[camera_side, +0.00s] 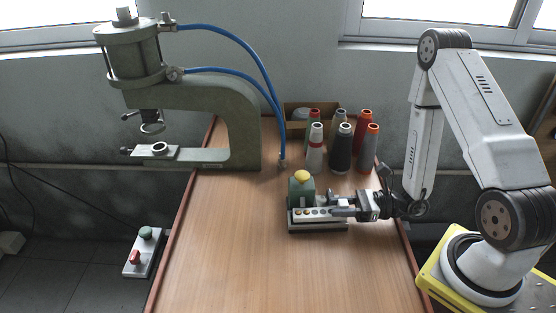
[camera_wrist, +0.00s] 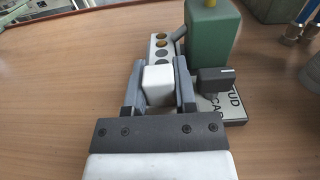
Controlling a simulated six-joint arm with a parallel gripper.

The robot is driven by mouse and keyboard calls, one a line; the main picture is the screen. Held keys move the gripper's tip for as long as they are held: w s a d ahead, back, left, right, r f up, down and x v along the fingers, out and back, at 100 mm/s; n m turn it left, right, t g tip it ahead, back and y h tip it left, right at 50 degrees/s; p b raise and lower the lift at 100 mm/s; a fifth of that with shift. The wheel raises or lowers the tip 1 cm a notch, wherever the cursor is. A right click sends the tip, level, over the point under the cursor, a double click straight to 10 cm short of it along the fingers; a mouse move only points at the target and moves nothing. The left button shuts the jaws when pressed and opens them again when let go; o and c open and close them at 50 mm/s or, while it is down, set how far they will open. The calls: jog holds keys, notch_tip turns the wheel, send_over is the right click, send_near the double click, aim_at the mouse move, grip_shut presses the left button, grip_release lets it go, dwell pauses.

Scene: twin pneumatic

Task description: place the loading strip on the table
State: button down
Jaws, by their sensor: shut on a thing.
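The loading strip (camera_side: 312,213) is a narrow pale bar with a row of round holes, some with brass-coloured pieces in them. In the side view it lies along the front of a green box with a yellow button (camera_side: 302,190). In the wrist view the strip (camera_wrist: 161,50) runs away from me, left of the green box (camera_wrist: 211,38). My gripper (camera_side: 337,212) reaches in from the right, low over the table. In the wrist view its dark fingers (camera_wrist: 157,83) are shut on a white block at the strip's near end. I cannot tell whether the strip touches its support.
A plate with a black knob (camera_wrist: 217,80) sits close right of my fingers. Several thread cones (camera_side: 341,150) stand behind the green box. A green pneumatic press (camera_side: 235,115) stands at the back left. The wooden table (camera_side: 240,250) is clear at front and left.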

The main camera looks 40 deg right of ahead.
jog(key=shift+f, duration=0.5)
jog(key=shift+f, duration=0.2)
jog(key=shift+c, duration=2)
grip_release()
jog(key=shift+v, duration=2.4)
jog(key=shift+s+d+r, duration=0.1)
jog(key=shift+r, duration=0.15)
notch_tip(320, 180, up, 6)
jog(key=shift+r, duration=0.25)
